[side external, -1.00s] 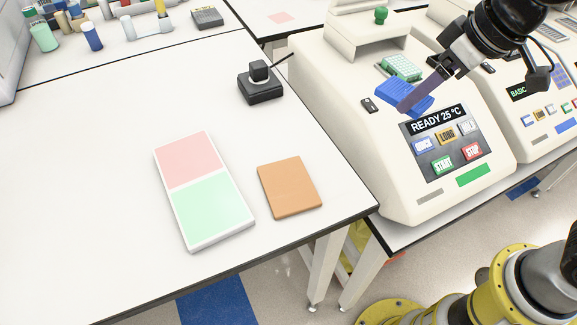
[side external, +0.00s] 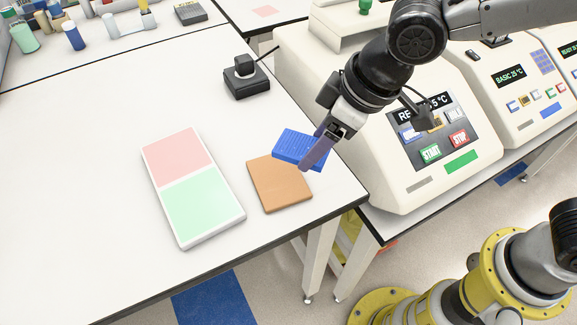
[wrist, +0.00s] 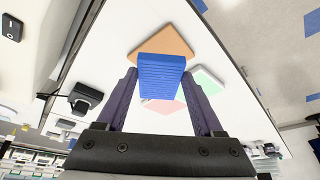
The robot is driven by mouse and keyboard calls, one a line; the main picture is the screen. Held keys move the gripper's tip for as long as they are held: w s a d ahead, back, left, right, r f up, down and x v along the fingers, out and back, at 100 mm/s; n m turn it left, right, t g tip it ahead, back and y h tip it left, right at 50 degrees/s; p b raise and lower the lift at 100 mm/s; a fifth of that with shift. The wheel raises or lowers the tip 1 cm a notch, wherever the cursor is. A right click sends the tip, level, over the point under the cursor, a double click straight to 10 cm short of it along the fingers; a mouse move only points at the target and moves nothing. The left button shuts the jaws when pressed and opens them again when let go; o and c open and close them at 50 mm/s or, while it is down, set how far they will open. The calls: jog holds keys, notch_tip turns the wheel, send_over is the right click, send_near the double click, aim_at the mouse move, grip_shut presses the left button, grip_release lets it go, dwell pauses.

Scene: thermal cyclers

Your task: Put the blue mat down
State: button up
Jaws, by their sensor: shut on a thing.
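The blue mat (side external: 297,146) is a small textured rectangular block. My gripper (side external: 314,157) is shut on it and holds it near the right edge of the white table, at the upper right of the orange-brown square pad (side external: 279,186). In the wrist view the blue mat (wrist: 161,77) sits between my two purple fingers, overlapping the orange-brown pad (wrist: 150,46). The gap between mat and pad is hard to judge, but the mat appears raised. The mat's right end is partly hidden by a finger.
A white board with a pink half (side external: 179,156) and a green half (side external: 204,207) lies left of the pad. A black device (side external: 246,80) with a cable stands behind. A cream thermal cycler (side external: 400,180) stands to the right. The table's left part is clear.

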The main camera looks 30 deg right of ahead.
send_over(282, 178)
jog(key=s+d, duration=0.1)
jog(key=s, duration=0.1)
notch_tip(282, 178, down, 5)
jog(key=shift+w+d+r, duration=0.1)
jog(key=shift+w, duration=0.05)
jog(key=shift+w+a+f, duration=0.1)
jog(key=shift+w+f, duration=0.05)
jog(key=shift+f, duration=0.85)
jog(key=shift+w+a+f, duration=0.1)
jog(key=shift+f, duration=0.85)
jog(key=shift+f, duration=0.2)
jog(key=o, duration=1.4)
jog(key=shift+c, duration=0.2)
jog(key=shift+r, duration=0.1)
jog(key=shift+r, duration=0.3)
jog(key=v, duration=1.1)
jog(key=shift+s+r, duration=0.1)
jog(key=shift+r, duration=0.2)
jog(key=shift+d, duration=0.2)
